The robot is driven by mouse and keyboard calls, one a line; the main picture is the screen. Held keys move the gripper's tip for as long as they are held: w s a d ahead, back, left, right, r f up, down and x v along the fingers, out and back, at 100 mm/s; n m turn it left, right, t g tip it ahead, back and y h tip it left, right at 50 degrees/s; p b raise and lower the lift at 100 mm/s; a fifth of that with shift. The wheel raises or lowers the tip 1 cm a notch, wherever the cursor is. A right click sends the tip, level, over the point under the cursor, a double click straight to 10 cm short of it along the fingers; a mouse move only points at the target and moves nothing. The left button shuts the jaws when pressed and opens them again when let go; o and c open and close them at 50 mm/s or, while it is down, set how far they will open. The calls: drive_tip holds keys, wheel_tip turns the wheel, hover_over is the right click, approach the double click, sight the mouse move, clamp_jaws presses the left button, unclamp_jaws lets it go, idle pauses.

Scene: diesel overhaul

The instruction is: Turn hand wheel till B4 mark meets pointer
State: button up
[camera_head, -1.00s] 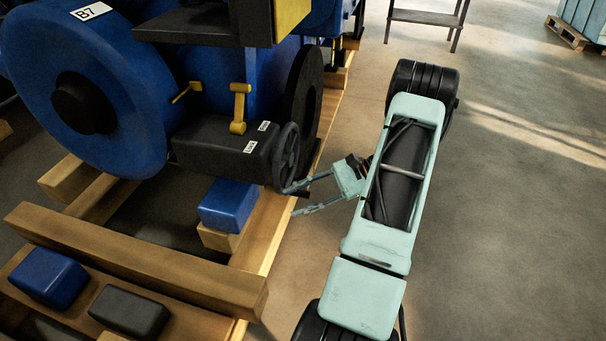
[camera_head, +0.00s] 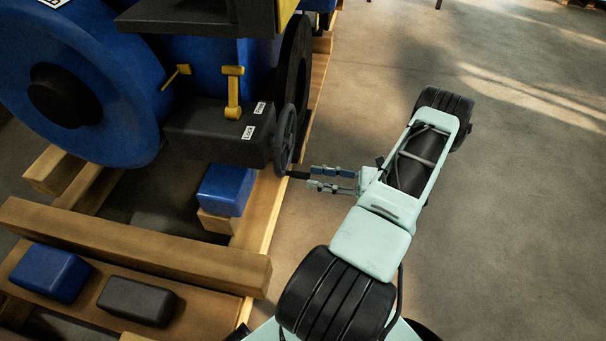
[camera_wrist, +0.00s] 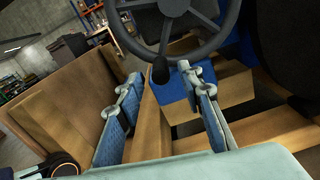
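The dark hand wheel (camera_head: 286,138) sits on the end of a black box beneath the blue engine; its rim and spokes show at the top of the wrist view (camera_wrist: 208,44). Its short black handle (camera_head: 298,175) sticks out toward my gripper (camera_head: 311,178). In the wrist view, the handle (camera_wrist: 160,71) lies between the two fingertips, with gaps either side. My gripper is open and holds nothing. The large blue disc (camera_head: 120,115) carries a white label (camera_head: 53,2), cut off by the frame's top. I see no B4 mark, and cannot identify the pointer.
A yellow lever (camera_head: 232,92) stands above the black box (camera_head: 205,132). Timber beams (camera_head: 130,245) and a blue block (camera_head: 226,190) lie below the wheel. Blue and black blocks (camera_head: 137,300) are at lower left. Open floor (camera_head: 520,220) lies to the right.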

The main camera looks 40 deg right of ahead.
sight(303, 175)
drive_tip(key=shift+x, duration=2.35)
drive_tip(key=shift+c, duration=0.2)
clamp_jaws()
